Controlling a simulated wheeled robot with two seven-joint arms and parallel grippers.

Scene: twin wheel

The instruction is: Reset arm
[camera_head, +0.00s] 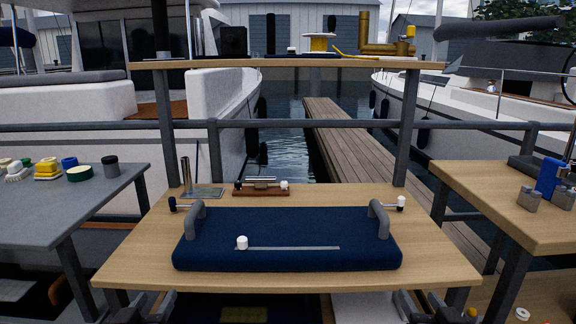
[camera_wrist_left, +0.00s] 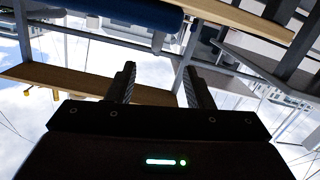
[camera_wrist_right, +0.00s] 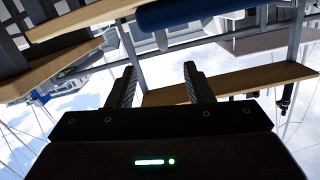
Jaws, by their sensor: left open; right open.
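My left gripper (camera_wrist_left: 158,76) is open and empty in the left wrist view, its two dark fingers apart. My right gripper (camera_wrist_right: 159,76) is open and empty in the right wrist view. In the head view only small dark parts of both show at the bottom edge, below the front edge of the wooden table (camera_head: 130,262). A dark blue padded board (camera_head: 290,225) with two grey handles lies on the table, apart from both grippers. A white knob (camera_head: 242,242) sits by a grey strip on the board. The rest of both arms is hidden.
A wooden shelf (camera_head: 280,63) stands above the table's back. A grey side table (camera_head: 60,205) with brushes and tins is on the left. A wooden side table (camera_head: 510,205) with metal blocks and a blue tool is on the right. Grey rails run behind.

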